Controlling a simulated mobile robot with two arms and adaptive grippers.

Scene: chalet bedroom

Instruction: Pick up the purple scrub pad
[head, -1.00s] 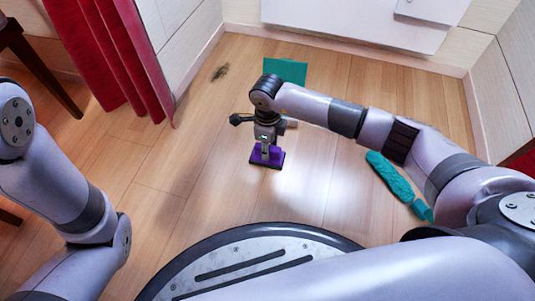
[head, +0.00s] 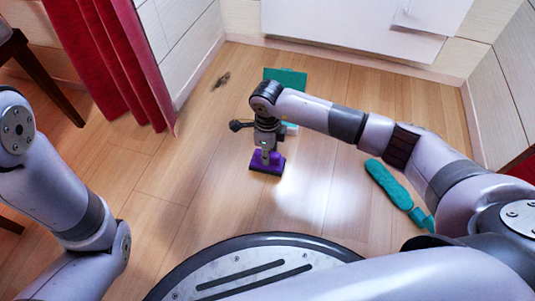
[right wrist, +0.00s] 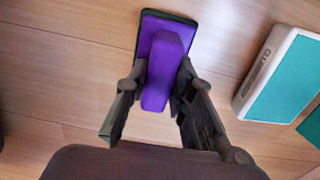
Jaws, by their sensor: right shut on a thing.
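The purple scrub pad (head: 276,166) sits on the wooden floor in front of my base in the head view. It has a dark flat base and a raised purple grip, seen from above in the right wrist view (right wrist: 165,48). My right gripper (head: 267,153) points down over it. In the right wrist view its two fingers (right wrist: 161,80) are shut on the raised grip, one on each side. I cannot tell any gap between the pad and the floor. My left arm shows at the left, but its gripper is out of view.
A teal pad (head: 290,76) stands or lies behind my right gripper; a white-and-teal block (right wrist: 282,80) lies beside the purple pad. A long teal item (head: 388,184) lies on the right. A dark smudge (head: 221,80) marks the floor. A red curtain (head: 115,60) hangs left.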

